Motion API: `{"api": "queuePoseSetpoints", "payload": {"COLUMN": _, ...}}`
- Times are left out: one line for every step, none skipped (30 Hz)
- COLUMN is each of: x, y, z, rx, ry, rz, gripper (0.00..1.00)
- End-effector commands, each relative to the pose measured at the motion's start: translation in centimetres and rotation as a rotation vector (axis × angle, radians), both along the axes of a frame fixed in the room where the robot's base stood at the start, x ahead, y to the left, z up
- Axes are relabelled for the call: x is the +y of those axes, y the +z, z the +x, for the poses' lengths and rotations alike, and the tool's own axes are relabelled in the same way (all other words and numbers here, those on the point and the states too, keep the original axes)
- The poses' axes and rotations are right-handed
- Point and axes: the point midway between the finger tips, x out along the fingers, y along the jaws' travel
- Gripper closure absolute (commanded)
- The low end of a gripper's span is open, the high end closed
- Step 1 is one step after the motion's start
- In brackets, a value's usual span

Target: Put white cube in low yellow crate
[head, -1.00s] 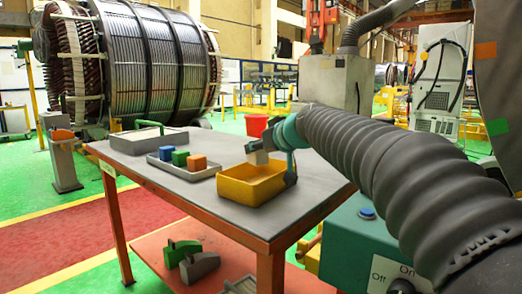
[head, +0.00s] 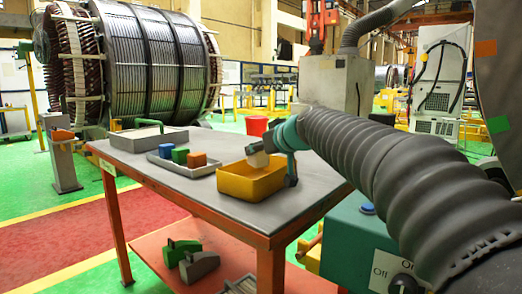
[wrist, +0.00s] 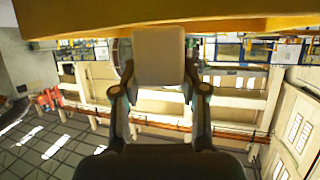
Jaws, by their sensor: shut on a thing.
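A white cube (head: 258,160) is held by my gripper (head: 261,152) over the low yellow crate (head: 240,187) on the grey table. The cube appears at about the level of the crate's back rim, and I cannot tell whether it touches the floor. In the wrist view the cube (wrist: 158,52) sits between my gripper's two fingers (wrist: 159,78), with the crate's yellow wall (wrist: 80,23) behind its upper end.
A grey tray (head: 190,172) left of the crate holds a blue, a green and an orange cube (head: 197,160). A second grey bin (head: 150,145) with a green handle stands behind it. The table's front right is bare. A red bucket (head: 256,125) stands beyond the table.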

Motion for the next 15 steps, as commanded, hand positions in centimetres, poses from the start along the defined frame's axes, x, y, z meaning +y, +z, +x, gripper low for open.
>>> {"api": "queuePoseSetpoints", "payload": {"x": 0.00, "y": 0.06, "z": -0.01, "rx": -0.001, "ry": 0.000, "rz": 0.001, "gripper": 0.93}}
{"api": "queuePoseSetpoints", "payload": {"x": 0.00, "y": 0.04, "z": 0.00, "rx": 0.000, "ry": 0.000, "rz": 0.000, "gripper": 0.55}}
{"api": "queuePoseSetpoints", "payload": {"x": 0.00, "y": 0.04, "z": 0.00, "rx": 0.000, "ry": 0.000, "rz": 0.000, "gripper": 0.45}}
{"api": "queuePoseSetpoints", "payload": {"x": 0.00, "y": 0.04, "z": 0.00, "rx": 0.000, "ry": 0.000, "rz": 0.000, "gripper": 0.37}}
{"api": "queuePoseSetpoints", "payload": {"x": 0.00, "y": 0.05, "z": 0.00, "rx": 0.000, "ry": 0.000, "rz": 0.000, "gripper": 0.32}}
{"api": "queuePoseSetpoints", "payload": {"x": 0.00, "y": 0.05, "z": 0.00, "rx": 0.000, "ry": 0.000, "rz": 0.000, "gripper": 0.32}}
{"api": "queuePoseSetpoints", "payload": {"x": 0.00, "y": 0.05, "z": 0.00, "rx": 0.000, "ry": 0.000, "rz": 0.000, "gripper": 0.32}}
{"api": "queuePoseSetpoints", "payload": {"x": 0.00, "y": 0.05, "z": 0.00, "rx": 0.000, "ry": 0.000, "rz": 0.000, "gripper": 0.32}}
{"api": "queuePoseSetpoints", "payload": {"x": 0.01, "y": 0.05, "z": -0.01, "rx": 0.000, "ry": 0.000, "rz": 0.000, "gripper": 0.32}}
{"api": "queuePoseSetpoints", "payload": {"x": 0.01, "y": 0.05, "z": -0.01, "rx": 0.000, "ry": 0.000, "rz": 0.000, "gripper": 0.32}}
{"api": "queuePoseSetpoints", "payload": {"x": 0.01, "y": 0.05, "z": -0.01, "rx": 0.000, "ry": 0.000, "rz": 0.000, "gripper": 0.32}}
{"api": "queuePoseSetpoints", "payload": {"x": 0.01, "y": 0.05, "z": -0.01, "rx": 0.000, "ry": 0.000, "rz": 0.000, "gripper": 0.32}}
{"api": "queuePoseSetpoints", "payload": {"x": 0.01, "y": 0.08, "z": -0.01, "rx": 0.000, "ry": 0.000, "rz": 0.000, "gripper": 0.32}}
{"api": "queuePoseSetpoints", "payload": {"x": 0.01, "y": 0.12, "z": -0.01, "rx": 0.000, "ry": 0.000, "rz": 0.000, "gripper": 0.32}}
{"api": "queuePoseSetpoints", "payload": {"x": 0.02, "y": 0.24, "z": -0.01, "rx": 0.000, "ry": 0.000, "rz": 0.000, "gripper": 0.32}}
